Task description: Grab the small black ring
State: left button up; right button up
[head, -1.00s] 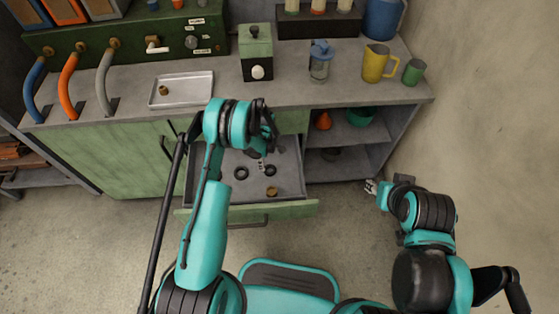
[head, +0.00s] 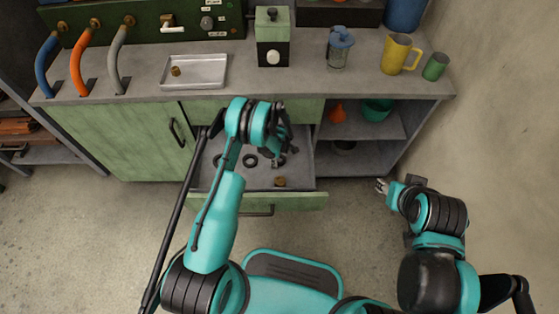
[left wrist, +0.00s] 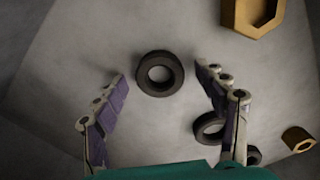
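Several black rings lie flat on the grey floor of the open drawer. A large one (left wrist: 160,73) is ahead of and between my left gripper's fingertips in the left wrist view, not touching them. A smaller ring (left wrist: 208,128) lies by the right finger, which partly covers it. The smallest visible ring (left wrist: 253,156) is at lower right, partly hidden behind the gripper. My left gripper (head: 274,160) is over the drawer; its fingers are spread and empty in the left wrist view (left wrist: 162,78). My right gripper (head: 381,186) is right of the drawer; its opening is unclear.
A large brass piece (left wrist: 234,18) and a small one (left wrist: 299,138) share the drawer (head: 310,160). Drawer walls and the counter (head: 130,88) bound the space. A tray (head: 216,72), green box (head: 273,30) and yellow mug (head: 396,54) stand on the counter.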

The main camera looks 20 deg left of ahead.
pick_arm(q)
jog(key=c, duration=0.7)
jog(key=shift+r, duration=0.1)
jog(key=shift+c, duration=0.2)
